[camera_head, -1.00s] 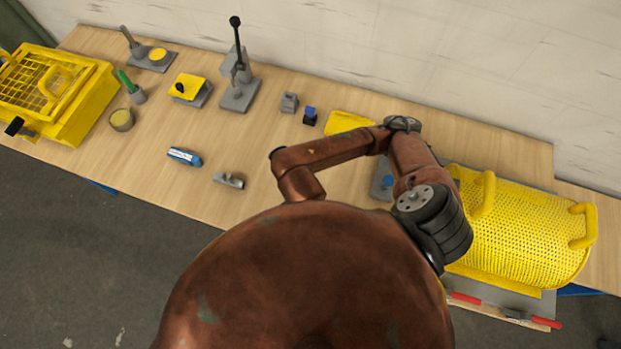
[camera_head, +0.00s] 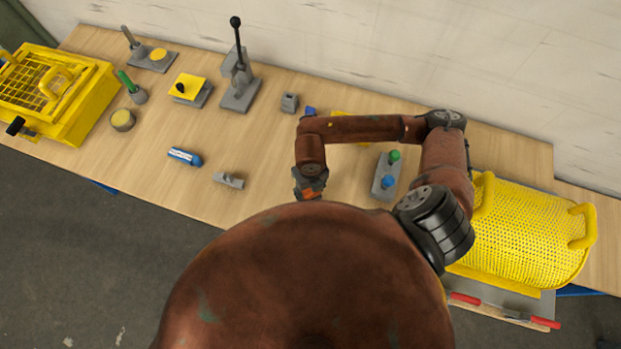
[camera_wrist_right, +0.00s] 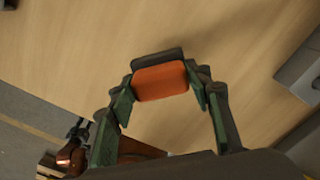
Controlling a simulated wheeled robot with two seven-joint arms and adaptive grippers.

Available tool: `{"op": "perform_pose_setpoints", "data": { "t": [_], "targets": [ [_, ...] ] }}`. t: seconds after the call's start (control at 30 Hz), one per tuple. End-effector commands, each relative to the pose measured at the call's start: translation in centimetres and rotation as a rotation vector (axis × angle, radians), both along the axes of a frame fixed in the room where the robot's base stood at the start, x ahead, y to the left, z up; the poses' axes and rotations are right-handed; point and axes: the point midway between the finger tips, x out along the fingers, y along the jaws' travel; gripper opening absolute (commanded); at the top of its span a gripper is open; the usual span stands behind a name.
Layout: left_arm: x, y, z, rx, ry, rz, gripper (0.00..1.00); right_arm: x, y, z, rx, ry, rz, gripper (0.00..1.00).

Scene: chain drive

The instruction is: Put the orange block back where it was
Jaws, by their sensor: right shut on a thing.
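My right gripper (camera_head: 309,193) points down over the front middle of the wooden table. Its fingers are closed around the orange block, which shows in the right wrist view (camera_wrist_right: 160,82) between the fingertips. A dark grey piece shows along the block's far edge. In the head view only a little orange shows at the fingertips. I cannot tell whether the block touches the table. My left gripper is not in view.
A grey base with a green and a blue knob (camera_head: 383,188) stands right of the gripper. A yellow perforated basket (camera_head: 520,235) is at far right. A grey part (camera_head: 228,180) and a blue cylinder (camera_head: 185,156) lie to the left. Bare table (camera_head: 255,140) lies between them and the back.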

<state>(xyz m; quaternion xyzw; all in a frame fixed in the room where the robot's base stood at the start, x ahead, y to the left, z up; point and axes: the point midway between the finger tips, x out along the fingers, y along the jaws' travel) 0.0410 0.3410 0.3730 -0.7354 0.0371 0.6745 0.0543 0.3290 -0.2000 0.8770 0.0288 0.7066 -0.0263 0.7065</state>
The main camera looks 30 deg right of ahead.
Motion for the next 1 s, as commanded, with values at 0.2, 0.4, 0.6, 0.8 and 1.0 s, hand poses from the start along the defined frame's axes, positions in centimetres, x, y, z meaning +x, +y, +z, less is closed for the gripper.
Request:
{"op": "perform_pose_setpoints", "data": {
  "t": [0.2,0.4,0.6,0.8,1.0],
  "targets": [
    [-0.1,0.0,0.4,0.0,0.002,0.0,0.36,0.4,-0.4,-2.7,-0.002,0.003,-0.002,0.23],
    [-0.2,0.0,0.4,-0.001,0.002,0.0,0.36,0.5,-0.4,-3.7,-0.001,-0.001,0.0,0.23],
    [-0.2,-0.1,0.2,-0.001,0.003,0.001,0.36,0.4,-0.4,-3.9,-0.001,0.0,0.0,0.23],
    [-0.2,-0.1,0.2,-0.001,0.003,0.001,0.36,0.4,-0.4,-4.0,-0.001,0.0,0.0,0.55],
    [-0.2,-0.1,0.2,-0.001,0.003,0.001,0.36,0.4,-0.4,-4.0,-0.001,0.0,0.0,0.63]
  ]
}}
